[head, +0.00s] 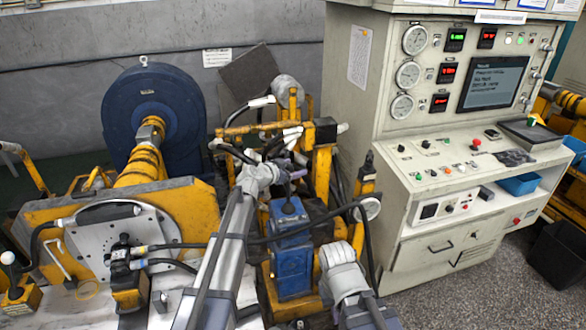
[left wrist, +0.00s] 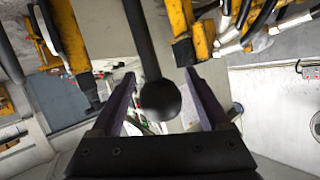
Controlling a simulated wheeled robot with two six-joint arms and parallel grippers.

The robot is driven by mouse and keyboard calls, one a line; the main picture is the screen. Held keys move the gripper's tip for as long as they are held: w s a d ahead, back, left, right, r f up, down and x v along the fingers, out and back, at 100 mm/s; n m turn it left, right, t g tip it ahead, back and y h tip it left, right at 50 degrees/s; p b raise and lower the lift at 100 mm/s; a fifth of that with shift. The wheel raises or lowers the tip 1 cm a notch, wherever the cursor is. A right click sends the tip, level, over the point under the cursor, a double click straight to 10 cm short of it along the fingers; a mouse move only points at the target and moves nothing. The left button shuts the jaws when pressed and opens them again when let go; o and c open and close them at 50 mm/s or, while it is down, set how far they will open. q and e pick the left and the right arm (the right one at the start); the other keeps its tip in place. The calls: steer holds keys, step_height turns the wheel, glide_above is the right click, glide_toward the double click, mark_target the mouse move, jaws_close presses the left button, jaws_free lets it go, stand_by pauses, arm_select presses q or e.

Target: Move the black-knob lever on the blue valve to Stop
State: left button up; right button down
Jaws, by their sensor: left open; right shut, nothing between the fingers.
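The blue valve (head: 291,250) stands upright in the middle of the head view, among yellow framework. My left gripper (head: 289,174) is just above it, at the valve's lever, which is small and partly hidden there. In the left wrist view the lever's round black knob (left wrist: 160,100) hangs into the picture on a dark rod. It appears between the two purple fingers of my left gripper (left wrist: 162,92), with a gap on each side. These fingers are open. My right arm's pale wrist shows right of the valve in the head view; its fingers are hidden.
A yellow frame with black hoses (head: 330,212) crowds around the valve. A large blue round motor housing (head: 155,113) is at the left. A control cabinet (head: 395,160) with gauges and a screen stands at the right. Grey floor (head: 480,285) is clear in front of it.

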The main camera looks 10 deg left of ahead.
arm_select(q)
steer(key=p+v, duration=0.2)
steer(key=v, duration=0.5)
steer(key=shift+s+a+p, duration=0.2)
steer(key=shift+s+p, duration=0.1)
steer(key=shift+s, duration=0.05)
steer(key=shift+r, duration=0.1)
